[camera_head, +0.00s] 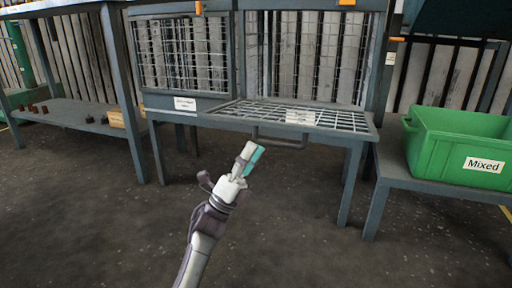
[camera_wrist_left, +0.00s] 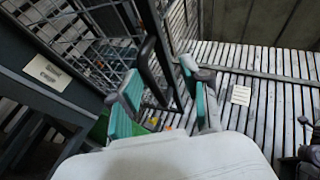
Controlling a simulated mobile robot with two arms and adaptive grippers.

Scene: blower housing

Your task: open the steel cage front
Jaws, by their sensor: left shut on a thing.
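The steel cage (camera_head: 190,12) has two bays. The left bay's mesh front stands upright. The right bay's mesh front (camera_head: 345,121) is folded down, nearly level, and the bay behind it is open. A dark bar handle (camera_head: 280,144) hangs at that front's outer edge; it also shows in the left wrist view (camera_wrist_left: 151,65). My left gripper (camera_head: 252,156) is at the handle's left end. My right gripper is not in view.
A green bin (camera_head: 455,140) labelled "Mixed" stands on a low bench (camera_head: 388,165) at the right. A grey rack (camera_head: 75,112) with small brown parts on its lower shelf is at the left. The floor before the cage is clear.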

